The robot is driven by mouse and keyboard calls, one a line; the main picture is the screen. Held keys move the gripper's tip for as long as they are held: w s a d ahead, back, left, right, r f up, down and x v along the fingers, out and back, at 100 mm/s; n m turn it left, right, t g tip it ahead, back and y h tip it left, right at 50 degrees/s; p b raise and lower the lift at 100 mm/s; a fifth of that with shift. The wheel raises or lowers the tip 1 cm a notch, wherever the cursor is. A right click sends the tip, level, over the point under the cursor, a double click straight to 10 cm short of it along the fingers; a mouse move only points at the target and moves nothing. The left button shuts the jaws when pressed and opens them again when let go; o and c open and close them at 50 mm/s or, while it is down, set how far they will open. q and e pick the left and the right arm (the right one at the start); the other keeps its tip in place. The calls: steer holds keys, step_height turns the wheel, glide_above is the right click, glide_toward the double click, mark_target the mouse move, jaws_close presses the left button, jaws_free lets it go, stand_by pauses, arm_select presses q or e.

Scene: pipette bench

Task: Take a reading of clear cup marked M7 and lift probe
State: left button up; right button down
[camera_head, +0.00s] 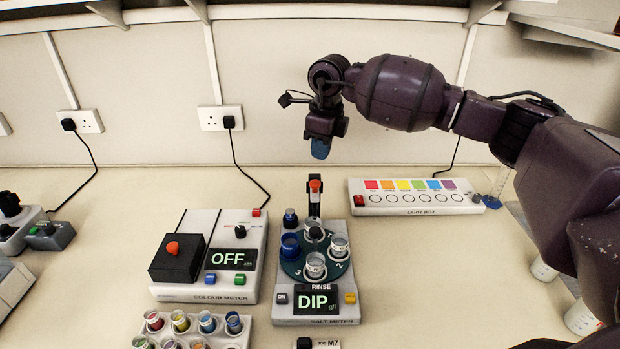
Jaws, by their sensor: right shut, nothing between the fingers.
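The salt meter (345,309) stands in the middle of the bench, its screen (316,301) reading "DIP". Its dark round turntable (294,268) carries a blue cup (290,246) and several clear cups, including a front clear cup (315,268) and a right clear cup (340,248). A black probe post with an orange top (315,187) rises behind the turntable; I cannot tell whether its tip is in a cup. An "M7" label (326,344) shows at the bottom edge, cut off. My right gripper (320,150) is shut and empty, above and behind the post, apart from it. My left gripper is out of view.
The colour meter (209,292), reading "OFF", stands left of the salt meter. A rack of coloured cups (236,343) is in front of it. The light box (415,197) lies at the back right.

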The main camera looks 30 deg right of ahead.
mark_target(316, 182)
steer(key=shift+s+f, duration=0.1)
steer(key=shift+f, duration=0.25)
arm_select(q)
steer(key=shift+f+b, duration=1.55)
steer(key=shift+b, duration=0.15)
arm_select(e)
steer(key=shift+w+a+f, duration=0.15)
steer(key=shift+f, duration=1.4)
steer(key=shift+w+a+f, duration=0.1)
steer(key=shift+f, duration=1.45)
